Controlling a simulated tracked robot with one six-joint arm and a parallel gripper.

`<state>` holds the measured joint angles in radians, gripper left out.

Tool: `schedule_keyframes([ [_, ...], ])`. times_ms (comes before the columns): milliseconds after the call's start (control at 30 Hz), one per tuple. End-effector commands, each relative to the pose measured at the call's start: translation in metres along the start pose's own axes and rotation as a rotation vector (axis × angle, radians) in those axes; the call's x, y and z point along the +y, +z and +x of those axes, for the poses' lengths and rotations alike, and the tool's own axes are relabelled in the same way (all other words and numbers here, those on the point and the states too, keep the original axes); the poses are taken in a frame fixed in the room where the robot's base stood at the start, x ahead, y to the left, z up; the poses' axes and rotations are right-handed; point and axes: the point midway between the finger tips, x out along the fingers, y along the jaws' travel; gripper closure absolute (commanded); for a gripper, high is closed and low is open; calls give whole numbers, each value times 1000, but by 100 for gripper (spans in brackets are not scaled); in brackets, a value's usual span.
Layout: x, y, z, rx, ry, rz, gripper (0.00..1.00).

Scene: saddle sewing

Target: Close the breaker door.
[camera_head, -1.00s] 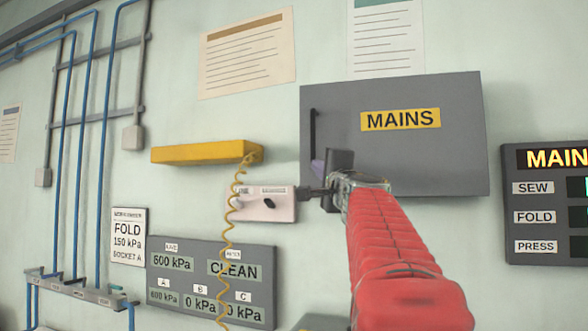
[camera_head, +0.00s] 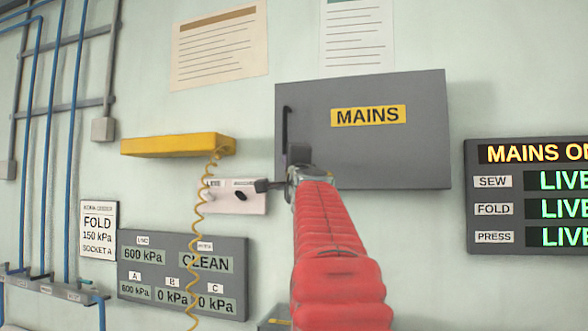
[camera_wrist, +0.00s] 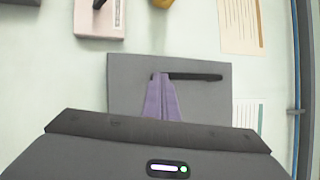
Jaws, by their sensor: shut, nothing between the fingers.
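The breaker door (camera_head: 385,155) is a flat grey panel with a yellow MAINS label (camera_head: 368,115) and a black vertical handle (camera_head: 287,123) near its left edge. It looks flush or nearly flush; I cannot tell whether a gap remains. My gripper (camera_head: 298,155) is in front of the door's lower left corner, below the handle. In the wrist view, the purple fingers (camera_wrist: 161,98) are together and empty, in front of the door (camera_wrist: 130,75), with their tips close to one end of the handle (camera_wrist: 195,76). Whether they touch it is unclear.
A small pale switch panel (camera_head: 225,203) and a yellow shelf (camera_head: 180,145) with a coiled yellow cord (camera_head: 200,225) are left of the door. A pressure panel (camera_head: 140,290) is lower left. A dark status board (camera_head: 530,170) reading MAINS and LIVE is at right.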

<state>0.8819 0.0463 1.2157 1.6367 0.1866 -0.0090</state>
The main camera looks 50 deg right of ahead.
Motion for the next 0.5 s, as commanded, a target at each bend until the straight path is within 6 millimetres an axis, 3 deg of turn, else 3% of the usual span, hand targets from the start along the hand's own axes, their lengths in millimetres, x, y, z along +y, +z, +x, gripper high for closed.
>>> schedule_keyframes([
  [500,-2,4,-49,0,-3,5,100],
])
